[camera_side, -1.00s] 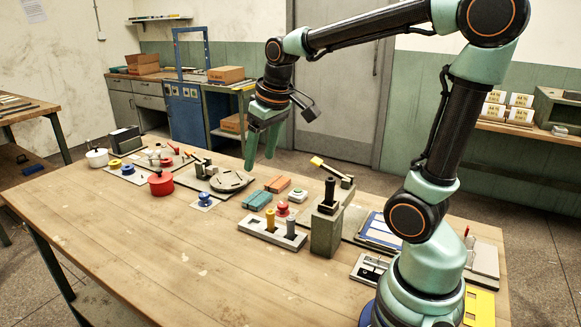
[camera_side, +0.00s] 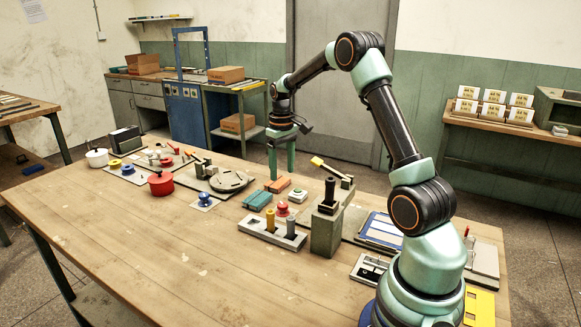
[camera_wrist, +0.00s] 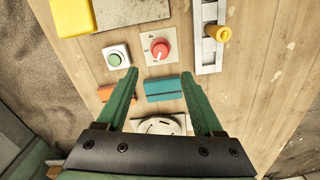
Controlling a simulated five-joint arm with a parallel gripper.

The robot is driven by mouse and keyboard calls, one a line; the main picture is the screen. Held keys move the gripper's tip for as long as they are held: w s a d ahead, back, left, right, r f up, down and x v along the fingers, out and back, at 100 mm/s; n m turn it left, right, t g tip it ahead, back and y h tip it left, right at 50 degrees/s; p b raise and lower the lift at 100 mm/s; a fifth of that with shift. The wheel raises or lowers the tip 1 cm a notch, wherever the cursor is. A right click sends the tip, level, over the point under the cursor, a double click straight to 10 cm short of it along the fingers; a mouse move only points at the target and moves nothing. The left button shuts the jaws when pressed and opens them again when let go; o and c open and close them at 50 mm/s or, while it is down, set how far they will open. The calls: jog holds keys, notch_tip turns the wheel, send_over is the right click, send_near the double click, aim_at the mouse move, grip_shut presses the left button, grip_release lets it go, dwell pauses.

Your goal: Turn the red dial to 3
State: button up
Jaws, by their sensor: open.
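The red dial (camera_side: 282,209) is a small round knob on a white plate, near the middle of the table in the side view. In the wrist view the dial (camera_wrist: 161,49) sits on its white square plate with small dark marks around it, too small to read. My gripper (camera_side: 281,176) points down above the table, behind the dial in the side view. In the wrist view my gripper (camera_wrist: 159,78) is open and empty, with the dial beyond its fingertips.
A green button (camera_wrist: 115,58) is left of the dial in the wrist view. A teal block (camera_wrist: 162,89) and an orange block (camera_wrist: 106,92) lie near the fingers. A slotted grey plate with a yellow knob (camera_wrist: 219,33) is to the right. The table's front (camera_side: 150,250) is clear.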

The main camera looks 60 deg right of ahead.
aim_at(283, 204)
notch_tip(283, 204, down, 11)
jog(key=shift+r, duration=0.15)
dwell(0.4)
grip_shut()
